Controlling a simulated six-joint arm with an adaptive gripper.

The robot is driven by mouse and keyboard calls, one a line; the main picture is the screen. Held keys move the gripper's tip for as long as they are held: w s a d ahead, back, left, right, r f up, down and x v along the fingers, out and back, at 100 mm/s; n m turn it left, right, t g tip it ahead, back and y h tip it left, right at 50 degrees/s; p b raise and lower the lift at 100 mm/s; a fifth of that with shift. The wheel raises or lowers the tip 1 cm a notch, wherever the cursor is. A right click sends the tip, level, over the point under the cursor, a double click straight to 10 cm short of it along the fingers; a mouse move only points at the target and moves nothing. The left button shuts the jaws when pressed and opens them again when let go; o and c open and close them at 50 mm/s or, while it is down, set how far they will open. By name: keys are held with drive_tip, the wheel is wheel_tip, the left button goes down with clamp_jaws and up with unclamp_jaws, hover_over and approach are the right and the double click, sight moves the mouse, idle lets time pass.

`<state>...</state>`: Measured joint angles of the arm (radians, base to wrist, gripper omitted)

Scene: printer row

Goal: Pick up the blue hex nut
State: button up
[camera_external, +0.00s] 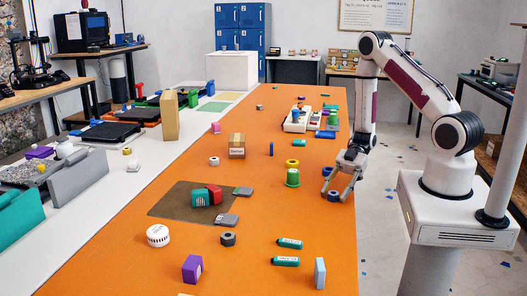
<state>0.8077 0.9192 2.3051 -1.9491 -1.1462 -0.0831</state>
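A small blue ring-like piece (333,196), which looks like the blue hex nut, lies on the orange table near its right edge. My gripper (338,193) reaches down over it with its fingers spread, one on each side. I cannot tell whether the fingers touch it. A second small blue ring-like piece (327,171) lies just behind, close to the gripper's left side. Both are too small to make out a hex outline for sure.
A green cup-shaped piece (292,178) stands left of my gripper, with a yellow ring (292,163) behind it. A cardboard box (237,151), a dark mat (168,204) and green batteries (286,261) are farther off. The orange table (290,218) is clear just in front.

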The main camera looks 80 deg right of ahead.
drive_tip(key=c, duration=0.4)
drive_tip(key=shift+r, duration=0.15)
drive_tip(key=shift+r, duration=4.85)
